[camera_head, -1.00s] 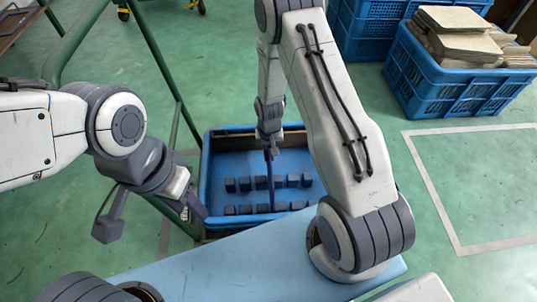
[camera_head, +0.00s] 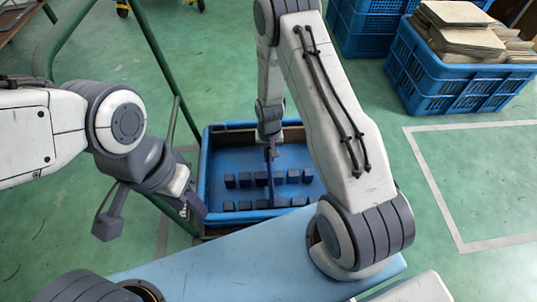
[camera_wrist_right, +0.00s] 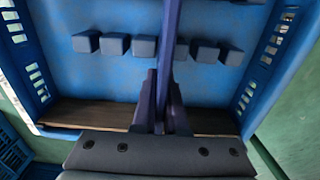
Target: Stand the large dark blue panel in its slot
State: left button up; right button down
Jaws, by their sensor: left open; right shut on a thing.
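The large dark blue panel (camera_head: 271,185) is seen almost edge-on, upright over the blue tray (camera_head: 204,188), in line with a gap between small dark blocks. In the right wrist view the panel (camera_wrist_right: 171,30) runs away from the fingers between the middle blocks of a row. I cannot tell whether its lower edge touches the tray floor. My right gripper (camera_head: 270,150) is shut on the panel; its fingers also show in the right wrist view (camera_wrist_right: 164,108). My left gripper (camera_head: 152,212) is open and empty, left of the tray.
Two rows of blocks (camera_head: 293,177) stand on the tray floor. A green metal frame (camera_head: 160,75) stands left of the tray. A light blue surface (camera_head: 230,265) lies in front. Blue crates (camera_head: 455,85) with flat boards stand at the back right; the floor right of the tray is clear.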

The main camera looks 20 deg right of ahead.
jog(key=shift+f, duration=0.6)
jog(key=c, duration=0.9)
grip_release()
notch_tip(320, 180, up, 9)
jog(key=p, duration=0.3)
jog(key=shift+r+p, duration=0.15)
jog(key=shift+p, duration=0.15)
jog(key=shift+r, duration=0.65)
